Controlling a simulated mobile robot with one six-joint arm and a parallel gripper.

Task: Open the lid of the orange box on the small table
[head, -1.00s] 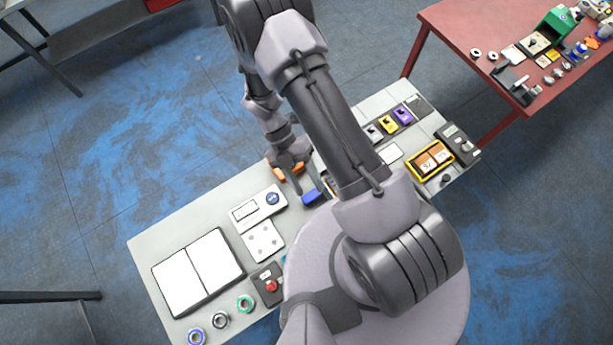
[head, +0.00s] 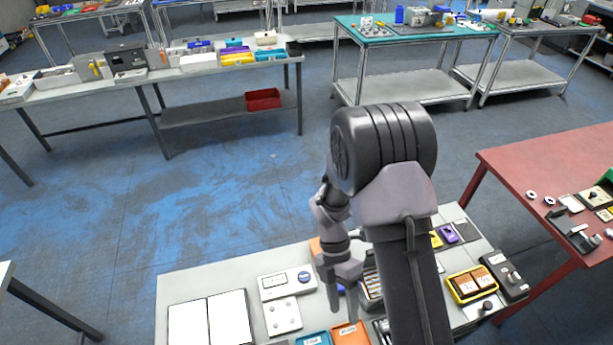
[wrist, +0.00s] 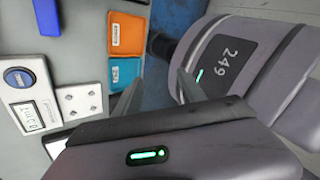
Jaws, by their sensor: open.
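An orange piece (head: 316,246) shows at the far edge of the small table (head: 190,287), partly hidden behind my arm; I cannot tell its lid. A separate shallow orange tray with a label (head: 350,334) lies at the near edge, beside a blue tray (head: 314,339). The orange tray (wrist: 127,34) and blue tray (wrist: 124,73) also show in the wrist view. My gripper (head: 347,300) points down over the middle of the table, between the orange piece and the orange tray. In the wrist view its fingers (wrist: 160,92) are apart with nothing between them.
An open white book (head: 210,320), a white device with a blue button (head: 288,282) and a white plate (head: 283,316) lie left of my gripper. A yellow-framed box (head: 471,284) lies right. A red table (head: 540,170) stands at right. Open floor lies behind the small table.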

